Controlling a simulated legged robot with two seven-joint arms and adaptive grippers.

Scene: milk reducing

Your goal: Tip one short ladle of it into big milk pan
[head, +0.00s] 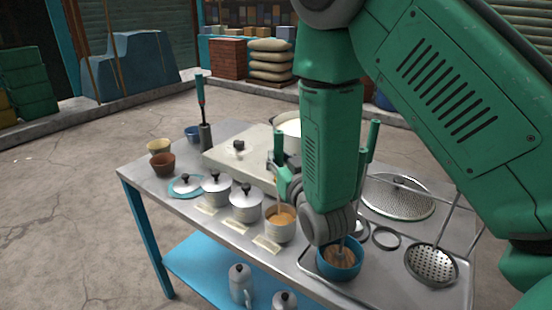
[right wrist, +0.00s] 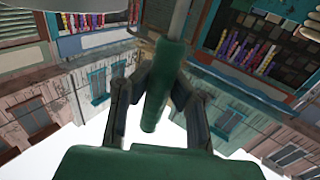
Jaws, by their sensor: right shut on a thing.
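The big milk pan (head: 291,126) shows its white inside behind my right arm, which hides much of it. An open pot (head: 280,229) of brown, grainy stuff stands near the table's front edge. My right gripper (head: 282,168) is above this pot, shut on the green handle of a ladle (head: 283,185). The ladle's stem runs down to the pot; its bowl cannot be made out. In the right wrist view, the fingers (right wrist: 162,78) close around the green ladle handle, with the metal stem running upward. My left gripper is not in view.
Two lidded pots (head: 245,205) stand left of the open one. A blue bowl (head: 339,268) is on a tray beneath my arm. A skimmer (head: 432,265) and perforated lid (head: 398,196) lie right. Small bowls (head: 162,164) and a handled tool (head: 204,115) are at left.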

